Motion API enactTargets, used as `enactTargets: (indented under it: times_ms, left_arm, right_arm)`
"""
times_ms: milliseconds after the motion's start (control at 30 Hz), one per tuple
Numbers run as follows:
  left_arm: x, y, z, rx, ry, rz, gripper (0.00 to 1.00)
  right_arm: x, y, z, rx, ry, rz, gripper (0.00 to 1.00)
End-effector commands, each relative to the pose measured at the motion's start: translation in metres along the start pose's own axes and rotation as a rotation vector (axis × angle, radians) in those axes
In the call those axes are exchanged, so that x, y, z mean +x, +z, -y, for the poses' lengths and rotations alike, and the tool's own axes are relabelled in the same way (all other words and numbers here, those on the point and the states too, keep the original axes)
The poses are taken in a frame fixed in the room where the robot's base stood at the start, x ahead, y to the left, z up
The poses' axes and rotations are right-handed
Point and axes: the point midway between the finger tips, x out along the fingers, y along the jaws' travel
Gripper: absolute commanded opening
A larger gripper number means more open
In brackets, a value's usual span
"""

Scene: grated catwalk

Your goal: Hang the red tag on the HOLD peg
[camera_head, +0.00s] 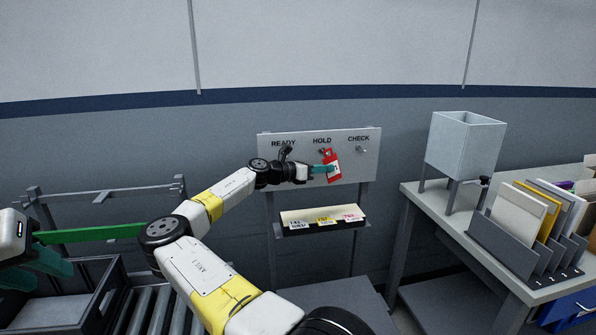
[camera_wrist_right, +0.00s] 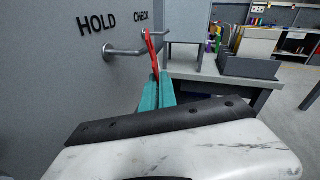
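The red tag (camera_head: 332,165) hangs tilted in front of the board, just below the HOLD label. My right gripper (camera_head: 323,169) is shut on it from the left; its teal fingertips (camera_wrist_right: 158,92) are together at the tag's lower part in the wrist view. There the red tag (camera_wrist_right: 152,55) shows edge-on, close to the free end of the HOLD peg (camera_wrist_right: 124,51). I cannot tell whether the peg passes through the tag's hole. In the head view the HOLD peg (camera_head: 323,152) is beside the tag's top. My left gripper (camera_head: 36,270) is at the far left, apparently open and empty.
The board (camera_head: 349,137) also has READY and CHECK labels; the CHECK peg (camera_head: 361,149) is bare. A bench (camera_head: 430,200) with a hopper (camera_head: 465,145) and file sorter (camera_head: 520,245) stands right. A roller conveyor (camera_head: 150,310) lies lower left.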

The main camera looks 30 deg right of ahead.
Motion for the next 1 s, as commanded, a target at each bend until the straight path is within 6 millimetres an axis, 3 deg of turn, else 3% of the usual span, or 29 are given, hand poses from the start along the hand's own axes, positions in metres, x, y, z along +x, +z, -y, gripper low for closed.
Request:
enactTargets:
  times_ms: [500, 1000]
  left_arm:
    - [0.0, 0.0, 0.0, 0.0, 0.0, 0.0, 0.36]
    - [0.0, 0.0, 0.0, 0.0, 0.0, 0.0, 0.36]
  right_arm:
    - [0.009, -0.001, -0.026, -0.002, -0.002, -0.002, 0.0]
    - [0.01, -0.005, -0.031, -0.001, -0.002, -0.002, 0.0]
